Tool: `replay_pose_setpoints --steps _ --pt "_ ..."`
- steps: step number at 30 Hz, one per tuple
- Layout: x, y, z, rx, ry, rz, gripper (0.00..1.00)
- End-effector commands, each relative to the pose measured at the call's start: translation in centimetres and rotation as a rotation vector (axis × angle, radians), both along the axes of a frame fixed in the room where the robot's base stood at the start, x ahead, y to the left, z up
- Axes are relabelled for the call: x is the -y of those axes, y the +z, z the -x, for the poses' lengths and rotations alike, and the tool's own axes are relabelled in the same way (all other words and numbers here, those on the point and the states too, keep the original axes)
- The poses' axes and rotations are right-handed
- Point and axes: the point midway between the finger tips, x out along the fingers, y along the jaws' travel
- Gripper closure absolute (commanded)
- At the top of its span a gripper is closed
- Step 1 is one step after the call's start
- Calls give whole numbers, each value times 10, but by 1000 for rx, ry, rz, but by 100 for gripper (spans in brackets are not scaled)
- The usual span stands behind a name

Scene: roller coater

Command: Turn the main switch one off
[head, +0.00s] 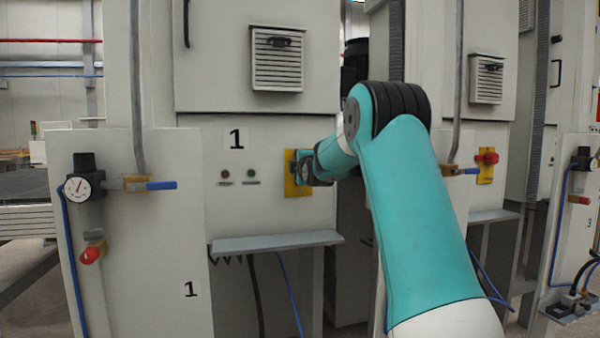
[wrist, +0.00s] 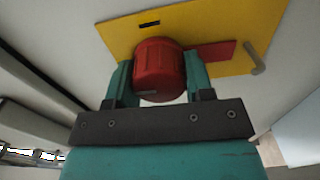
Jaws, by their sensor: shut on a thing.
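The main switch one is a red rotary knob (wrist: 158,70) on a yellow plate (wrist: 235,25), seen close up in the wrist view. A flat red handle (wrist: 209,55) extends from the knob to the right across the plate. In the head view the yellow plate (head: 291,174) is on the cabinet marked 1, and my gripper and arm hide the knob there. My gripper (wrist: 158,82) has its two teal fingers on either side of the knob and is shut on it. In the head view my gripper (head: 306,168) is against the plate.
Two small indicator buttons (head: 238,174) sit left of the plate. A grey shelf (head: 275,241) juts out below it. A gauge (head: 77,188) and a blue-handled valve (head: 160,185) are on the left panel. Another red switch (head: 487,158) is on the cabinet to the right.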

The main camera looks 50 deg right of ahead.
Motion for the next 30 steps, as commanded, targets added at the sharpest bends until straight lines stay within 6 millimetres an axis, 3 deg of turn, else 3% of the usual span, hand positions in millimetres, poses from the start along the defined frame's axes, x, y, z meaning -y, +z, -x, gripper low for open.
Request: replay_pose_setpoints --steps 19,20,22,30 --pt "-1 0 -1 -24 2 39 76" --pt "-1 0 -1 -24 2 39 45" --pt "-1 0 -1 -24 2 39 29" --pt "0 0 0 -24 0 38 27"
